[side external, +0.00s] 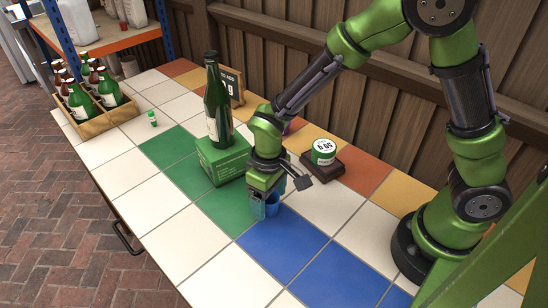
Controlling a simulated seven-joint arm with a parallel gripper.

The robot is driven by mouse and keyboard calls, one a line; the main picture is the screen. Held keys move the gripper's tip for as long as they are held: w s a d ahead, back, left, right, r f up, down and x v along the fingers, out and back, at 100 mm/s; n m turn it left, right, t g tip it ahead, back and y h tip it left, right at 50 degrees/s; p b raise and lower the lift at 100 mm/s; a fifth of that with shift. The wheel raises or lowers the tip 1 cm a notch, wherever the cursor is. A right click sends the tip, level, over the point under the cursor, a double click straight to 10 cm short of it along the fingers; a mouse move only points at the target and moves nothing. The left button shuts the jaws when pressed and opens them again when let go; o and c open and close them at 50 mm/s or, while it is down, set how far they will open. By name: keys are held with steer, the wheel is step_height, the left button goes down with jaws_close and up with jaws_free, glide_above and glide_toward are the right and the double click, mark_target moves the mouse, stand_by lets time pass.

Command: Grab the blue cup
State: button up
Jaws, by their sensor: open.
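The blue cup (272,209) stands on the tiled table, at the border between the green and blue tiles. My gripper (266,203) points down right at the cup, and its fingers cover part of it. The gripper is open. I cannot tell whether the fingers touch the cup's wall.
A green bottle (217,103) stands on a green box (222,158) left of my gripper. A green-and-white round tin (324,152) sits on a dark block (323,170) to the right. A wooden crate (97,124) of bottles is far left. The front blue tiles (290,243) are clear.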

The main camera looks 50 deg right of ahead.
steer(key=shift+c, duration=0.3)
steer(key=c, duration=1)
steer(key=shift+r, duration=0.1)
